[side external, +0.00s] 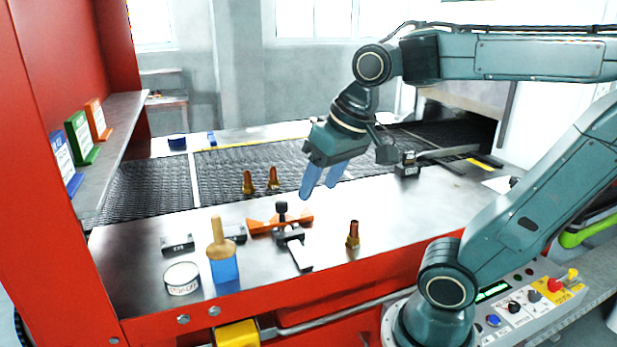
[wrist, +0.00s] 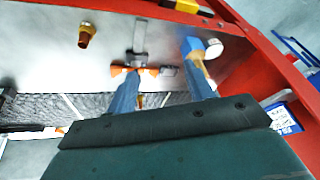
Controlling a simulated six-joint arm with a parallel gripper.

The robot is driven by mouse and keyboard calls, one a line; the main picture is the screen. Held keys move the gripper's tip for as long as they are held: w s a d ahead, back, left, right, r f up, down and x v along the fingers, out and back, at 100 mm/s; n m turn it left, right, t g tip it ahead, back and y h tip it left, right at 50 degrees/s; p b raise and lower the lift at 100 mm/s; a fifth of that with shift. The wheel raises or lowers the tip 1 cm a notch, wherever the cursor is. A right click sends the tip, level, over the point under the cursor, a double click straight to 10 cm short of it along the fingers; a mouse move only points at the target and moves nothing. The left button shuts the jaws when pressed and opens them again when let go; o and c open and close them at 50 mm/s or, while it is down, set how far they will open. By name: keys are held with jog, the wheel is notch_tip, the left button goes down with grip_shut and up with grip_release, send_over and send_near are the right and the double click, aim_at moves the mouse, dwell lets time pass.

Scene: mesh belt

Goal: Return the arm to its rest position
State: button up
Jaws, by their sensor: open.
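My gripper (side external: 319,190) hangs in the air above the back part of the steel table (side external: 375,202), near the belt, with its two blue fingers apart and nothing between them. In the wrist view my gripper (wrist: 163,88) also shows empty, its fingers spread over the table. A brass fitting (side external: 353,235) stands on the table to the lower right of the fingers and also shows in the wrist view (wrist: 86,35). Two more brass fittings, one on the left (side external: 248,182) and one on the right (side external: 273,178), stand at the mesh belt's near side.
An orange fixture (side external: 262,227) with a black knob lies on the table. A blue block (side external: 223,269) with a wooden-handled tool and a white tin (side external: 182,279) stand front left. The mesh belt (side external: 150,190) runs behind. A red frame (side external: 70,50) rises at left.

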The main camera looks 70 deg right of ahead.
jog(key=shift+s+a+f+n+t, duration=0.2)
jog(key=shift+s+a+f+n, duration=0.15)
jog(key=shift+s+n, duration=0.35)
jog(key=shift+s+a+f+n+t, duration=0.2)
jog(key=shift+s+a+f+n, duration=0.1)
jog(key=shift+s+f+n, duration=0.35)
jog(key=shift+s+a+f+n+t, duration=0.2)
jog(key=shift+s+a+f+n, duration=0.1)
jog(key=shift+s+n, duration=0.4)
dwell(1.1)
